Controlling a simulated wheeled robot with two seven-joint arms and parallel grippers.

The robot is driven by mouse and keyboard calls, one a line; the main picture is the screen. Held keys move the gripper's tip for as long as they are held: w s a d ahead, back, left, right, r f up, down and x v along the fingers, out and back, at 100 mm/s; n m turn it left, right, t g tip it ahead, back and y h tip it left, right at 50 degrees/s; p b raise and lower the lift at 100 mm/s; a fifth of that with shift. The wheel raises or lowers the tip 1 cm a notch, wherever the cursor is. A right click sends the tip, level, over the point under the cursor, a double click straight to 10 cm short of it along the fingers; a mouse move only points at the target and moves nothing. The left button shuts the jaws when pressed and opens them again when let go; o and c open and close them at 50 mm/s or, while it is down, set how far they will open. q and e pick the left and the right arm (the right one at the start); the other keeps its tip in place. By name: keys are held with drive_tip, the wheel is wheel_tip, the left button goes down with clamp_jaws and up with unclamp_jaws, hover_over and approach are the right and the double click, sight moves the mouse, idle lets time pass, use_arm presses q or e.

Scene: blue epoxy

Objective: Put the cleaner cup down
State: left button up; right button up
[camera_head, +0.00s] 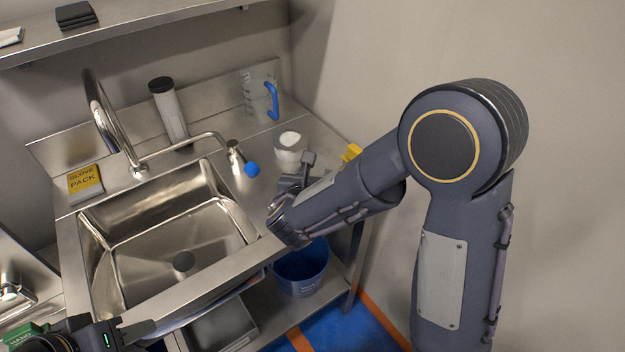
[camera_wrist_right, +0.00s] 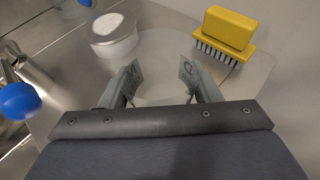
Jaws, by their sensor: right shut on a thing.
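My right gripper (camera_head: 305,172) is over the counter to the right of the sink. In the right wrist view its two fingers (camera_wrist_right: 160,82) stand apart with a clear, glassy round thing between them. I take this to be the cleaner cup (camera_wrist_right: 160,88); its outline is faint and its base is hard to make out. I cannot tell whether it touches the counter. In the head view the right arm mostly hides it. My left gripper (camera_head: 118,334) is at the bottom left, partly cut off, and its jaws are unclear.
A white-lidded tub (camera_head: 290,146) stands just behind the right gripper. A blue-tipped tap (camera_head: 250,168), the sink (camera_head: 165,240), a clear jug (camera_head: 262,95) and a grey cylinder (camera_head: 168,110) are nearby. A blue bucket (camera_head: 302,272) is below.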

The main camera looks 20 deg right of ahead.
drive_tip(key=shift+f, duration=0.6)
drive_tip(key=shift+f, duration=0.1)
drive_tip(key=shift+f+b, duration=0.15)
drive_tip(key=shift+b, duration=0.15)
drive_tip(key=o, duration=1)
drive_tip(key=shift+r, duration=0.2)
